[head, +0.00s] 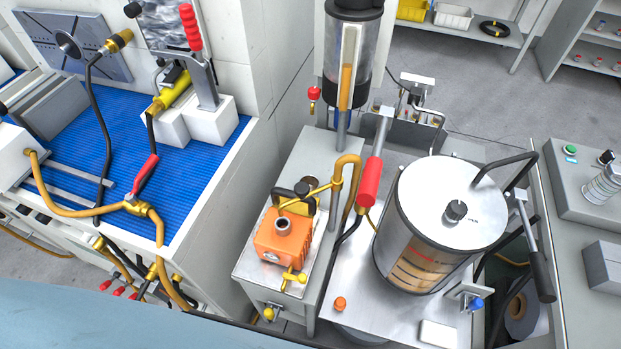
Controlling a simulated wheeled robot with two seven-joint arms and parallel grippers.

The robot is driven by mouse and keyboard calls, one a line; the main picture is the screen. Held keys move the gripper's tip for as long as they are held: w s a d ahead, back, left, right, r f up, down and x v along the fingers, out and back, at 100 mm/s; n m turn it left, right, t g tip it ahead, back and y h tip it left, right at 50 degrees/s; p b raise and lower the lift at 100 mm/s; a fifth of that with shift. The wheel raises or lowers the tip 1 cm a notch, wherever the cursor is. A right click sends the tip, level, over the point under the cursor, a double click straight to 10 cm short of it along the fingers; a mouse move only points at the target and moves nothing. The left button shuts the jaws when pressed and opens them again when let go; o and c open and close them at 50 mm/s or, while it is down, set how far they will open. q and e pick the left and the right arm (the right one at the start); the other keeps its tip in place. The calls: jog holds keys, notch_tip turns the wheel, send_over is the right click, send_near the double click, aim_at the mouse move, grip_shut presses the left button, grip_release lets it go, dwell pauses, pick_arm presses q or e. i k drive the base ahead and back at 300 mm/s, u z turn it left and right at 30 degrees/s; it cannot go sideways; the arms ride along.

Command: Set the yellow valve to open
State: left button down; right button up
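A small yellow valve handle (293,278) sits at the front right of an orange pump (284,236). It has a cross-like shape with a rounded tip. Another small yellow knob (269,313) shows lower, on the front of the grey stand. I cannot tell which of these is the task's yellow valve, nor whether either is set open or shut. Neither of my grippers is in view.
The pump stands on a grey stand (247,263). Right of it is a large clear drum with a metal lid (430,190) and a red-handled lever (369,180). A blue ribbed mat (110,165) with brass hoses lies left. A grey control box (578,180) is far right.

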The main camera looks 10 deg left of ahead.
aim_at(269, 312)
jog(key=z, duration=0.45)
jog(key=k, duration=1.2)
jog(key=u, duration=0.9)
jog(key=i, duration=0.45)
